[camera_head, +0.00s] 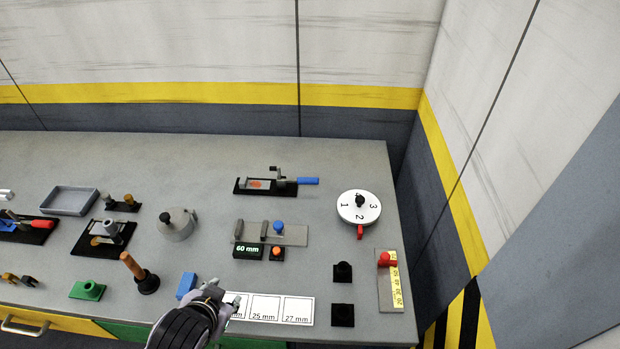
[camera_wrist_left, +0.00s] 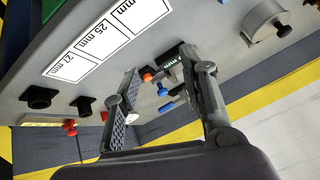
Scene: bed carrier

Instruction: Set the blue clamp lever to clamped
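The blue clamp lever (camera_head: 308,181) sticks out to the right from a toggle clamp (camera_head: 279,182) on a black base at the back right of the bench. A grey part with an orange mark lies left of the clamp arm. A blue handle that looks like this lever also shows between the fingers in the left wrist view (camera_wrist_left: 167,108), beyond them. My left gripper (camera_head: 225,293) is over the front edge of the bench, well in front of the lever and apart from it. Its fingers (camera_wrist_left: 160,62) are spread with nothing between them. My right gripper is out of view.
Between gripper and lever stand a grey fixture (camera_head: 295,237) with a blue knob and a 60 mm display (camera_head: 247,253). A white numbered dial (camera_head: 359,214) is right of them. A blue block (camera_head: 187,285) and size-labelled card (camera_head: 265,307) are near the gripper.

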